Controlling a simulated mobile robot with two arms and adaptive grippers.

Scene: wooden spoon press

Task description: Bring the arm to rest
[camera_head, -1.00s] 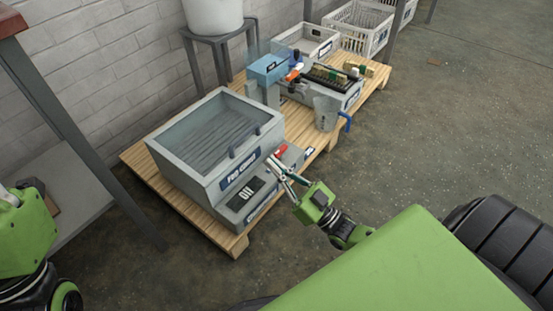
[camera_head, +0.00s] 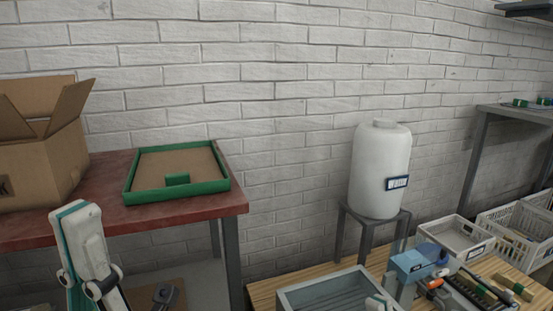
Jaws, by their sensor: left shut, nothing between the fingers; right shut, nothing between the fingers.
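My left gripper (camera_head: 75,212) stands upright at the lower left of the head view, in front of the red-brown table. Its white and teal fingers are together with nothing between them. The rest of my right arm is below the picture. The grey machine (camera_head: 318,289) shows only its upper part, with an open top.
The table (camera_head: 190,212) at left bears an open cardboard box (camera_head: 48,165) and a green-rimmed tray (camera_head: 128,193). A white tank (camera_head: 375,165) stands on a stool. White crates (camera_head: 510,232) stand at right.

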